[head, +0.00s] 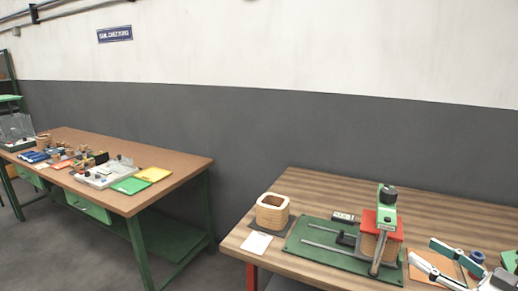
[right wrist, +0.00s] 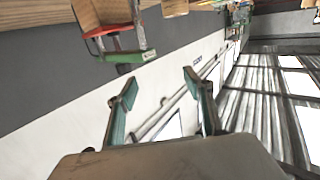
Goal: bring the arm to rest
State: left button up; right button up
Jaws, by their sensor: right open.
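My right gripper (head: 423,250) is at the right edge of the head view, over the right end of the near wooden table (head: 322,191). Its two fingers are spread with nothing between them. In the right wrist view the open fingers (right wrist: 158,78) are also empty, and the view is tilted on its side with wall and ceiling behind. A green fixture (head: 312,252) with rails stands left of the gripper and carries a red-topped coil block (head: 368,240) and a green upright. The gripper appears apart from it. My left gripper does not show.
A pale wooden ring-shaped coil (head: 272,212) and a white card (head: 256,244) lie left of the fixture. A blue spool (head: 477,257) stands by the gripper. A second table (head: 190,164) with several parts stands at the left, across a gap.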

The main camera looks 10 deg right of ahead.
jog(key=s+a+f+m+g+h, duration=0.15)
jog(key=s+f, duration=0.25)
jog(key=f, duration=0.8)
jog(key=s+d+f+g+h, duration=0.15)
jog(key=s+f, duration=0.35)
jog(key=f, duration=0.8)
jog(key=s+a+f, duration=0.1)
jog(key=a+f, duration=0.3)
jog(key=a, duration=0.3)
jog(key=s+a+f+n+g, duration=0.1)
jog(key=a+f, duration=0.3)
jog(key=a, duration=0.4)
jog(key=s+a+f+g, duration=0.1)
jog(key=a+f, duration=0.3)
jog(key=a, duration=0.4)
jog(key=shift+a, duration=0.15)
jog(key=shift+s, duration=0.1)
